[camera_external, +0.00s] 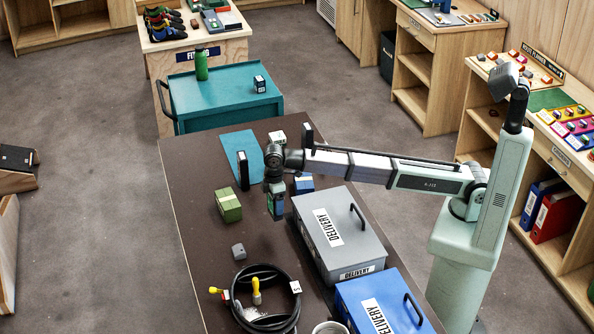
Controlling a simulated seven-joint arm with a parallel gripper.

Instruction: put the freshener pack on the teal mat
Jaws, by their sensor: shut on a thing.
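The teal mat (235,140) lies flat on the table, farther back and to the left of my gripper. A black upright object (243,171) stands at the mat's near end, and the rest of the mat looks bare.
A green box (228,206) stands left of my gripper, a blue box (304,183) right of it. A white box (277,137) is beside the mat. A grey delivery case (375,252), a blue one (350,298) and a coiled black cable (236,310) are nearer.

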